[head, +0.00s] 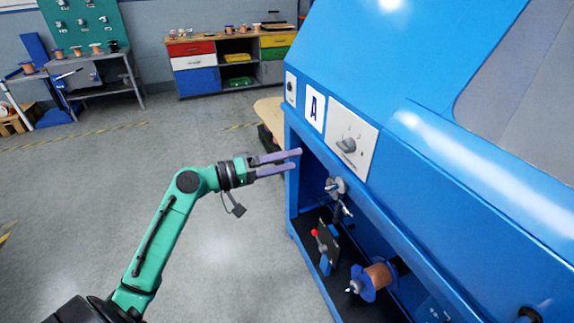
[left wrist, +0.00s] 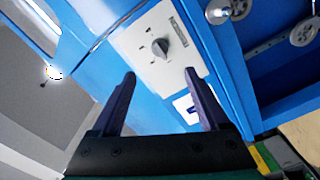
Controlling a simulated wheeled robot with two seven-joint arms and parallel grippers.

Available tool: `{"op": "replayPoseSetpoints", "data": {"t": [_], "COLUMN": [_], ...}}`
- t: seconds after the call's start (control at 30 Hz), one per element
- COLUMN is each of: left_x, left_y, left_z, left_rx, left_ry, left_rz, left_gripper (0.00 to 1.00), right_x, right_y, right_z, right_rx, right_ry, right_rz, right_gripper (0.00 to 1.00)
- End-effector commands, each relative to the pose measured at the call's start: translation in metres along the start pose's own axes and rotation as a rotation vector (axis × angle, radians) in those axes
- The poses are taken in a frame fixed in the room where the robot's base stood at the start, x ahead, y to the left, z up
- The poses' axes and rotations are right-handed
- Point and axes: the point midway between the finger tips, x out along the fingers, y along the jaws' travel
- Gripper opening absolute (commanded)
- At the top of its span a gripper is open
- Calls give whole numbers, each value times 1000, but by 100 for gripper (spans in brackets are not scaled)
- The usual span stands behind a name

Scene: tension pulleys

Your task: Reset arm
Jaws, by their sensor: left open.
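My left gripper (head: 297,160) reaches in from the left on a green arm, at the left edge of the blue machine (head: 400,50). Its two purple fingers are apart with nothing between them. In the left wrist view the open fingers (left wrist: 160,82) point toward a grey panel with a dark rotary knob (left wrist: 160,48). The same knob shows in the head view (head: 346,145), to the right of the fingertips. I cannot tell the exact gap between the fingertips and the machine. My right gripper is not in view.
Inside the machine's open bay are a pulley (head: 335,187), a lever with a red ball (head: 315,233) and a copper wire spool (head: 378,277). Open floor (head: 230,265) lies left of the machine.

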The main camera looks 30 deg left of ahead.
Motion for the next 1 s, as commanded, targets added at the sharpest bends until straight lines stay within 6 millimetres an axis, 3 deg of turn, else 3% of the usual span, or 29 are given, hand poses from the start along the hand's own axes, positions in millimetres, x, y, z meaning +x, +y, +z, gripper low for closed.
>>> {"op": "replayPoseSetpoints", "data": {"t": [0.43,0.53,0.57,0.67,0.7,0.77,0.8,0.9,0.97,1.0], "left_x": [0,-1,-2,-14,-22,-37,-50,-86,-112,-130], "left_y": [-2,-27,-43,-119,-155,-207,-238,-305,-336,-353], "left_z": [0,-3,-4,4,15,36,55,113,154,184], "left_rx": [-3,-24,-34,-71,-83,-86,-84,-54,-22,7], "left_ry": [2,26,40,88,99,99,88,18,-50,-109], "left_rz": [-4,-56,-89,-256,-341,-470,-554,-759,-872,-942], "left_gripper": [78,78,78,78,78,78,78,78,78,78], "right_x": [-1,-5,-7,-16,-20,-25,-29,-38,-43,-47], "right_y": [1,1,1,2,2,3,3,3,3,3], "right_z": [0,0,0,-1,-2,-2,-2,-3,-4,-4], "right_rx": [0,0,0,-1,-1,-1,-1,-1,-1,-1], "right_ry": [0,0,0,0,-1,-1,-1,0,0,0], "right_rz": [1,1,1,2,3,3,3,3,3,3], "right_gripper": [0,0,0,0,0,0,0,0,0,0]}}
